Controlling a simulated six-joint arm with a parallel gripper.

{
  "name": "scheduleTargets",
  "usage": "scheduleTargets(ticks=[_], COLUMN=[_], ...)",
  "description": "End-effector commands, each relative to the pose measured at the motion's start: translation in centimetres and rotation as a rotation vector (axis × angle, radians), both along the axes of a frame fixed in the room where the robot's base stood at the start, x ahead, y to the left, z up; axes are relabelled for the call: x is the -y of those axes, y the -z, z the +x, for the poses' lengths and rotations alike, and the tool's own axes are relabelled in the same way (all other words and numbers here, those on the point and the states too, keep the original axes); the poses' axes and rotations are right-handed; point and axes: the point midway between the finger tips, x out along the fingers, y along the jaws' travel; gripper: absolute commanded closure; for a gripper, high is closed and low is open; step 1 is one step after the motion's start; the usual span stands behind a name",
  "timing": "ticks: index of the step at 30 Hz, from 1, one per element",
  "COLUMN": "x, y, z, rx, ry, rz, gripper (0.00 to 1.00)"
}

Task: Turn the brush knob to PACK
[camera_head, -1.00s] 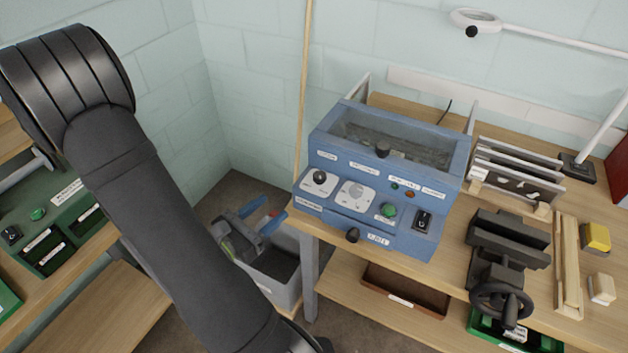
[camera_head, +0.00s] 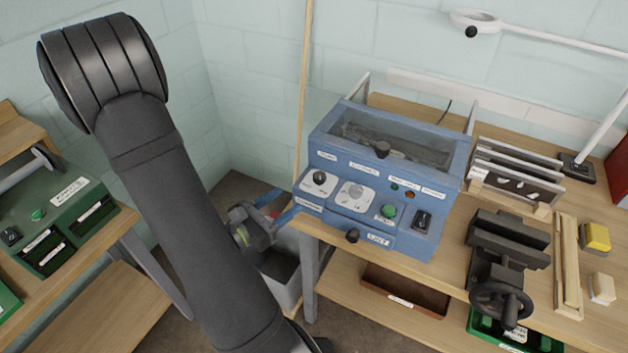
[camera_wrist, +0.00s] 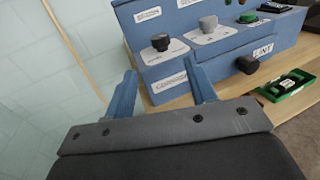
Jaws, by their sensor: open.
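The blue machine (camera_head: 330,214) stands on the wooden bench. Its sloped front carries a black knob (camera_head: 320,178) on a white plate at the left and a grey knob (camera_head: 355,190) on a white plate beside it. In the wrist view the black knob (camera_wrist: 160,42) and grey knob (camera_wrist: 208,24) both show; their labels are too small to read, so I cannot tell which is the brush knob. My gripper (camera_head: 278,207) is open and empty, left of the machine's front corner. Its two blue fingers (camera_wrist: 163,85) point toward the machine, apart from the knobs.
A green button (camera_head: 388,211), a black switch (camera_head: 423,220) and a lower black knob (camera_head: 352,236) share the machine's front. A vise (camera_head: 505,250) stands to the right. A thin wooden pole (camera_head: 304,90) rises behind my gripper. A grey bin (camera_head: 283,275) sits below.

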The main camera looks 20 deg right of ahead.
Motion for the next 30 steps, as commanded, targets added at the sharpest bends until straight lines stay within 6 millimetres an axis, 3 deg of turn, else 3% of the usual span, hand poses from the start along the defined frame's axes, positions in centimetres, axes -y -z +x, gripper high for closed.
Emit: scheduleTargets(ticks=[21, 30], x=[7.7, 9.2], y=[0.0, 0.0], z=[3.8, 4.6], rx=[0.000, 0.000], ry=[0.004, 0.001], rz=[0.000, -0.001], gripper=[0.49, 0.49])
